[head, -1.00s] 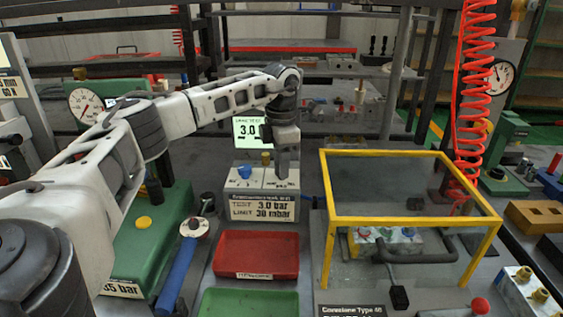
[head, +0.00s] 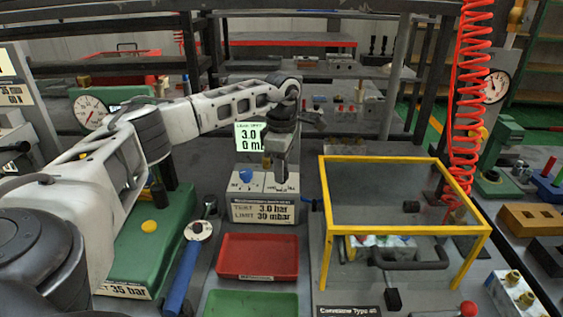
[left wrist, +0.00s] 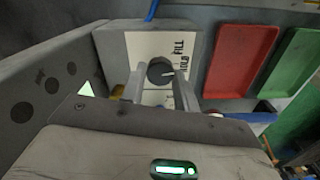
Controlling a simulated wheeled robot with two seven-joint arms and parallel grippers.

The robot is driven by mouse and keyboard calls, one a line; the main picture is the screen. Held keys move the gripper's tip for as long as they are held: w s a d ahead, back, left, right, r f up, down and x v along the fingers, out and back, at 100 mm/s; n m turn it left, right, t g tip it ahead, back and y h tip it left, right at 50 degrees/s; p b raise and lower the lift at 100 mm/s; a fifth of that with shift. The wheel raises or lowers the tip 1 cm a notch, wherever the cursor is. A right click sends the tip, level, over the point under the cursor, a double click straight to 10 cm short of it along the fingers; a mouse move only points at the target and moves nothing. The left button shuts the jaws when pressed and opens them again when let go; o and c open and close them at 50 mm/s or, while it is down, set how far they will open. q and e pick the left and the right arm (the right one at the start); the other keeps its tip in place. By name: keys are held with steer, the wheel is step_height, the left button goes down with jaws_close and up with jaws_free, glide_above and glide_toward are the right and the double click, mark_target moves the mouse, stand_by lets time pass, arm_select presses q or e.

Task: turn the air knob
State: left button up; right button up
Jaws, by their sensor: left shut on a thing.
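The air knob (left wrist: 160,70) is a dark round knob with a white pointer mark, on a pale plate printed FILL and HOLD in the left wrist view. My left gripper (head: 281,184) reaches down onto the right part of the tester box (head: 264,212), and its two fingers are shut on the knob from either side. In the head view the gripper hides the knob. A blue knob (head: 246,175) sits to the left on the same box top. A lit green display (head: 249,137) behind it reads 3.0. My right gripper is not in view.
A red tray (head: 257,278) and a green tray (head: 250,303) lie in front of the box. A yellow-framed clear enclosure (head: 408,232) stands to the right. A green block (head: 150,245) and a blue-handled tool (head: 183,275) lie left, below my arm.

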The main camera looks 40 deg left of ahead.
arm_select(q)
steer(key=shift+w+m+p, duration=0.1)
steer(key=shift+m+p, duration=0.2)
steer(key=shift+m, duration=0.8)
steer(key=o, duration=1)
step_height(320, 180, up, 16)
steer(key=shift+r, duration=0.1)
